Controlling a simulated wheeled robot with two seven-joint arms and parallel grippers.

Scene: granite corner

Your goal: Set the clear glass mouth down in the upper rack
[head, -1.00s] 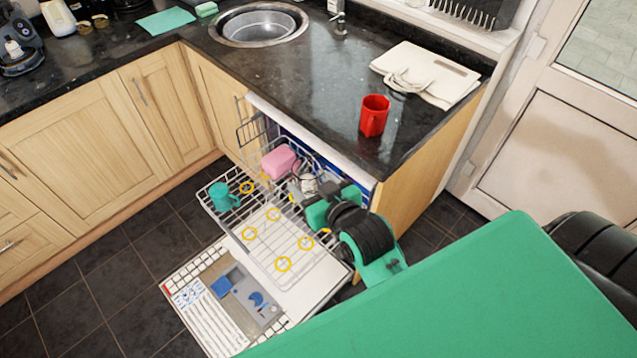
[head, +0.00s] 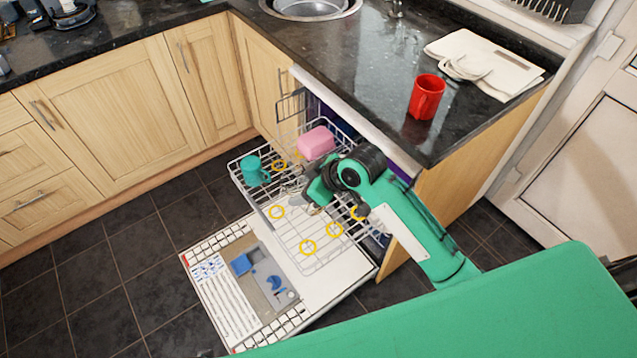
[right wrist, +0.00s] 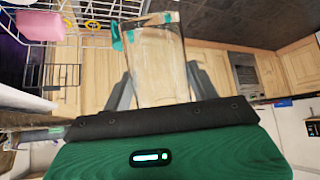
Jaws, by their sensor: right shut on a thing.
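My right gripper (head: 312,200) is over the pulled-out upper rack (head: 300,240), near its right side. In the right wrist view the clear glass (right wrist: 158,65) sits between the two fingers (right wrist: 158,88), which are shut on it. In the head view the glass is hard to make out beside the dark gripper. I cannot tell which way its mouth faces or whether it touches the rack. My left gripper is not in view.
The open dishwasher door (head: 215,285) lies below.

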